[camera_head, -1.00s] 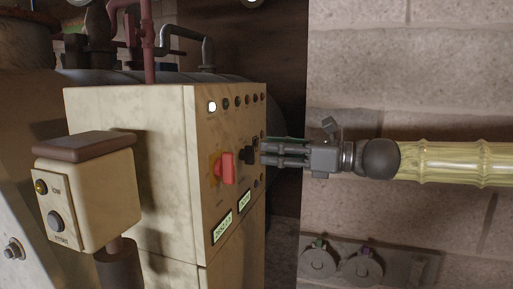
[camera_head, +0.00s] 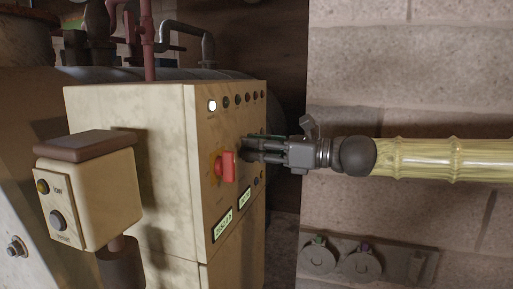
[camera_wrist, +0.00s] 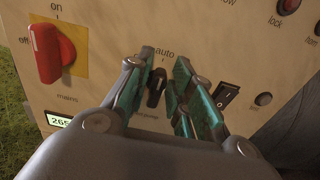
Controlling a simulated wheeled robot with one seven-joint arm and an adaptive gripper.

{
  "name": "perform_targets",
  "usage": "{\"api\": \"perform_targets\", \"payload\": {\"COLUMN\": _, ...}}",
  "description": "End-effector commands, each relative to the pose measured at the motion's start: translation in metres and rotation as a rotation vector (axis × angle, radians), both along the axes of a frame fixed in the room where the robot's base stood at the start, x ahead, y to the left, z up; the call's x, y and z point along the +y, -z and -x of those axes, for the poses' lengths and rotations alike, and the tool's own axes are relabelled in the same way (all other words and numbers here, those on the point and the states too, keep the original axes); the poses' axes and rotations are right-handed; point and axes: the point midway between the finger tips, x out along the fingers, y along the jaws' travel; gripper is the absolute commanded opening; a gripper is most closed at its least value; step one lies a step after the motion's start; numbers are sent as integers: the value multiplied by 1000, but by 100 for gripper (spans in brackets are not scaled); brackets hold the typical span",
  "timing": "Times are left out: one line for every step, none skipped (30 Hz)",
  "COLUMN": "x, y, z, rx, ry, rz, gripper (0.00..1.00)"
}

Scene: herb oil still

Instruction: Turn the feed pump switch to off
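In the wrist view a small black rotary knob (camera_wrist: 156,88) stands on the cream panel (camera_wrist: 200,40). "auto" is printed above it, and the label below is partly hidden and looks like it ends in "pump". The knob points roughly up, toward "auto". My gripper (camera_wrist: 165,72) is open, its teal-padded fingers on either side of the knob; I cannot tell whether they touch it. In the head view my gripper (camera_head: 246,150) is at the panel face, and its fingers hide the knob.
A red mains switch (camera_wrist: 50,52) on a yellow plate sits left of my fingers. A black rocker switch (camera_wrist: 226,95) and a round button (camera_wrist: 263,99) are to the right. A small box (camera_head: 90,195) on a post stands in front of the cabinet. A brick wall is behind my arm.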

Motion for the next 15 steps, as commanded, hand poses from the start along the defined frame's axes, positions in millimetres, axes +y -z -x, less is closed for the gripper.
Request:
{"api": "perform_targets", "payload": {"x": 0, "y": 0, "z": 0, "rx": 0, "ry": 1, "rz": 0, "gripper": 6}}
{"api": "perform_targets", "payload": {"x": 0, "y": 0, "z": 0, "rx": 0, "ry": 1, "rz": 0, "gripper": 1}}
{"api": "perform_targets", "payload": {"x": 0, "y": 0, "z": 0, "rx": 0, "ry": 1, "rz": 0, "gripper": 0}}
{"api": "perform_targets", "payload": {"x": 0, "y": 0, "z": 0, "rx": 0, "ry": 1, "rz": 0, "gripper": 0}}
{"api": "perform_targets", "payload": {"x": 0, "y": 0, "z": 0, "rx": 0, "ry": 1, "rz": 0, "gripper": 0}}
{"api": "perform_targets", "payload": {"x": 0, "y": 0, "z": 0, "rx": -1, "ry": 1, "rz": 0, "gripper": 0}}
{"api": "perform_targets", "payload": {"x": 0, "y": 0, "z": 0, "rx": -3, "ry": 1, "rz": 1, "gripper": 0}}
{"api": "perform_targets", "payload": {"x": 0, "y": 1, "z": 0, "rx": -5, "ry": 1, "rz": 2, "gripper": 0}}
{"api": "perform_targets", "payload": {"x": 0, "y": 1, "z": 0, "rx": -10, "ry": 1, "rz": 3, "gripper": 0}}
{"api": "perform_targets", "payload": {"x": 0, "y": 1, "z": 0, "rx": -14, "ry": 1, "rz": 5, "gripper": 0}}
{"api": "perform_targets", "payload": {"x": 0, "y": 2, "z": 0, "rx": -20, "ry": 1, "rz": 6, "gripper": 0}}
{"api": "perform_targets", "payload": {"x": 0, "y": 2, "z": 0, "rx": -31, "ry": 1, "rz": 10, "gripper": 0}}
{"api": "perform_targets", "payload": {"x": 0, "y": 2, "z": 0, "rx": -41, "ry": 1, "rz": 13, "gripper": 0}}
{"api": "perform_targets", "payload": {"x": 0, "y": 3, "z": 0, "rx": -53, "ry": 1, "rz": 17, "gripper": 0}}
{"api": "perform_targets", "payload": {"x": 0, "y": 3, "z": 1, "rx": -71, "ry": 1, "rz": 23, "gripper": 0}}
